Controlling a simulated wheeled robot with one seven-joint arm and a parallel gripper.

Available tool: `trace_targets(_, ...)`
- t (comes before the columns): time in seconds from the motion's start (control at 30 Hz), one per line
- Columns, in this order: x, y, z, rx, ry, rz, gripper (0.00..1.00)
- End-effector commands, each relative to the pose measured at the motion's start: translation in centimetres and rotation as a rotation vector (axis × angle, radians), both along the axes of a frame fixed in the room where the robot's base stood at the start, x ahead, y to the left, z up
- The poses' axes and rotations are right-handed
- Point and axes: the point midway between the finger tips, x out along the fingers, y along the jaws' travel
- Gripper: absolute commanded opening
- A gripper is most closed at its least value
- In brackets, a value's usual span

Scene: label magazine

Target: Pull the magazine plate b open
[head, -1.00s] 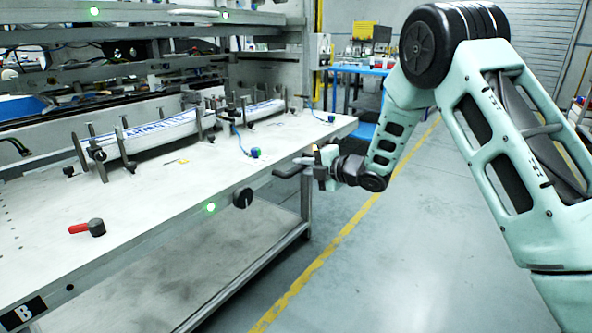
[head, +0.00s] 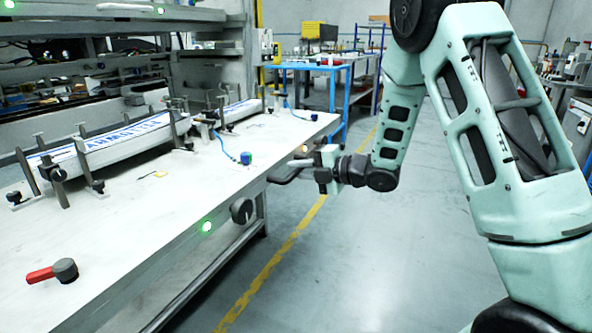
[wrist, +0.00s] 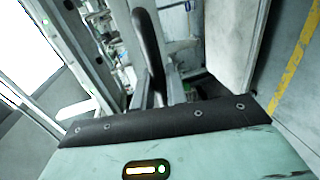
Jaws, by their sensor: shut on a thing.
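Magazine plate b (head: 140,220) is the wide pale plate with clamped label stacks on it, at the left of the head view. It stands out from the rack toward the aisle. A dark handle (head: 284,174) sticks out at its front edge; in the wrist view a long dark bar (wrist: 148,45), seemingly this handle, rises in front of the palm. My gripper (head: 303,165) is shut on the handle at the plate's edge. The fingertips are partly hidden in the head view. A red-and-black lever (head: 55,271) and a dark knob (head: 242,210) sit at the near part.
Blue and white label stacks (head: 125,141) stand between upright clamps on the plate. Another plate (head: 110,13) lies above, in the rack. A blue table (head: 310,68) stands behind. The floor (head: 350,260) right of the plate is clear, with a yellow line.

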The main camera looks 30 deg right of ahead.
Motion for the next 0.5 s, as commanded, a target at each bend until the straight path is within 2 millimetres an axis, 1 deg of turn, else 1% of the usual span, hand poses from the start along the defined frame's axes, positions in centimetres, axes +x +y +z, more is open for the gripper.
trace_targets(0.13,-0.01,-0.06,-0.14,-0.002,0.004,-0.001,0.0)
trace_targets(0.17,-0.01,-0.06,-0.14,-0.002,0.004,-0.001,0.2)
trace_targets(0.2,0.0,-0.05,-0.14,-0.002,0.004,-0.001,0.31)
trace_targets(0.23,0.0,-0.05,-0.13,-0.001,0.003,-0.001,0.33)
trace_targets(0.5,-0.01,-0.06,-0.01,-0.001,0.001,-0.001,0.33)
